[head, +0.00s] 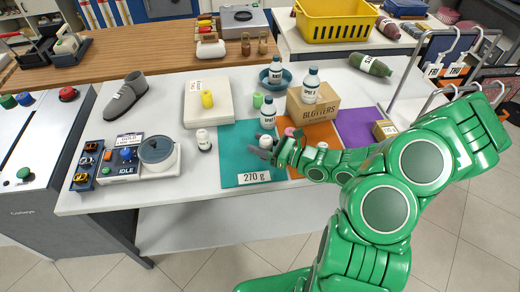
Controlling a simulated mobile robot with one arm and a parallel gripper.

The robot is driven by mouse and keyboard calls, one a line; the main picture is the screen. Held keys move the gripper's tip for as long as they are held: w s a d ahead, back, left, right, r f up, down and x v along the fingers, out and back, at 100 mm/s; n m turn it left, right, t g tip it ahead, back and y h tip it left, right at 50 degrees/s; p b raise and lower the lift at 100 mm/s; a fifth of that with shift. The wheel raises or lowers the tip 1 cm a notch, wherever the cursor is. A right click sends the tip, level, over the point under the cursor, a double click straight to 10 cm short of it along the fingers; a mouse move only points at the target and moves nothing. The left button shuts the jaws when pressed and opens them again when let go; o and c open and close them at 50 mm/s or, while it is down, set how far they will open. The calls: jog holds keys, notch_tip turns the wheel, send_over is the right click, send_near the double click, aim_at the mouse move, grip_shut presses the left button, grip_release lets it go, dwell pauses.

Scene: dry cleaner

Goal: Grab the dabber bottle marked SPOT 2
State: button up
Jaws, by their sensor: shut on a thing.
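Several white dabber bottles with dark teal caps show in the head view; the label digits are too small to read surely. One bottle (275,70) stands in a blue dish (264,81) at the back. Another bottle (310,88) stands on the blotters box (327,114). A third bottle (268,114) stands on the teal mat (232,168), just behind my gripper. My gripper (262,150) is low over the teal mat, shut on a small white-topped item (266,142). My fingers hide most of that item, and I cannot tell whether it is marked SPOT 2.
A small white bottle (204,140) stands left of the teal mat. A cream box (208,103), a grey shoe (124,97) and a control device (126,170) are farther left. A metal rack (427,60) stands on the right.

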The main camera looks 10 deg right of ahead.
jog(key=shift+r, duration=3.15)
